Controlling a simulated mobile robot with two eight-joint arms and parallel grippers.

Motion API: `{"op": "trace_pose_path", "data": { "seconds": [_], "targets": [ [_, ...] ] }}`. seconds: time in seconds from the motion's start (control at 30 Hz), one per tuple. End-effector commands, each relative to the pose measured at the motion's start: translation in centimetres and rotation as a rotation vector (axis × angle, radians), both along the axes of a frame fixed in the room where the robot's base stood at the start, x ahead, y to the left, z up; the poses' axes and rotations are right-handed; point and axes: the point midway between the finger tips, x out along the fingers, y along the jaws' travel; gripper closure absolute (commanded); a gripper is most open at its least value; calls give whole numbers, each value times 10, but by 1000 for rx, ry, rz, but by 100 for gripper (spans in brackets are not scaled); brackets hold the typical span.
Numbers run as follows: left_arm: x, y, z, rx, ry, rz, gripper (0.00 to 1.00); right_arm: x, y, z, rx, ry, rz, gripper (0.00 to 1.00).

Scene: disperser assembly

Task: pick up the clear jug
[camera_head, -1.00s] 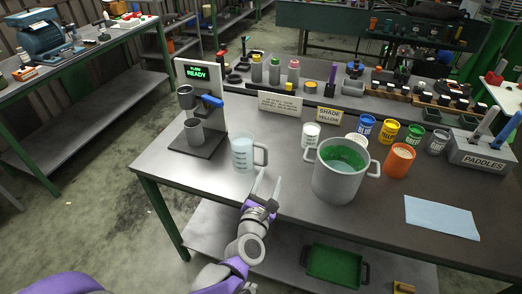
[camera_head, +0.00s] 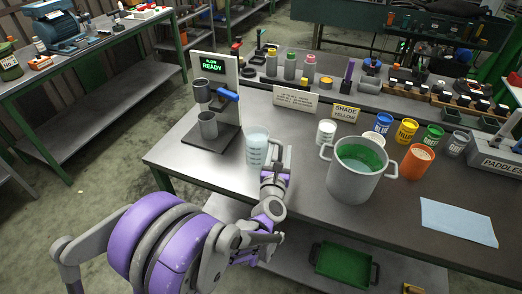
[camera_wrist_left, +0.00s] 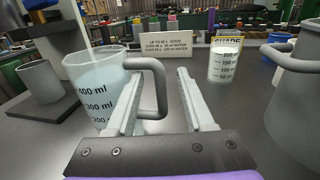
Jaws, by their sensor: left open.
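The clear jug (camera_head: 257,146) stands upright on the grey table, with pale liquid and printed volume marks. In the left wrist view the jug (camera_wrist_left: 96,78) is on the left and its handle (camera_wrist_left: 159,85) reaches across the space between my fingers. My left gripper (camera_head: 279,153) is at the handle side of the jug, close to it. Its two fingers (camera_wrist_left: 163,98) are open, one on each side of the handle, with nothing clamped. I cannot tell whether a finger touches the jug. My right gripper is not in view.
A grey pot (camera_head: 350,180) with green contents stands right of the gripper. A dispenser stand (camera_head: 212,135) with a grey cup is on the left. A small marked cup (camera_wrist_left: 224,62), signs and paint cans stand behind. A blue cloth (camera_head: 458,221) lies at the right.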

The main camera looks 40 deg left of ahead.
Motion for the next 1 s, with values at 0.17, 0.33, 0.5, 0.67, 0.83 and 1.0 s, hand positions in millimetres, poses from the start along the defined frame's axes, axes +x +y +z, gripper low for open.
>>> {"op": "trace_pose_path", "data": {
  "seconds": [0.17,0.33,0.5,0.67,0.83,1.0],
  "targets": [
    [17,9,0,1,0,1,47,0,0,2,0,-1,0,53],
    [19,9,0,1,0,0,47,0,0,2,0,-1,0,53],
    [18,9,0,1,0,0,63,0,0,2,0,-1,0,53],
    [18,9,0,1,0,0,92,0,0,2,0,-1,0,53],
    [18,9,0,1,0,0,100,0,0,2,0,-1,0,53],
    [18,9,0,1,0,0,100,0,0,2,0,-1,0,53]
  ]
}}
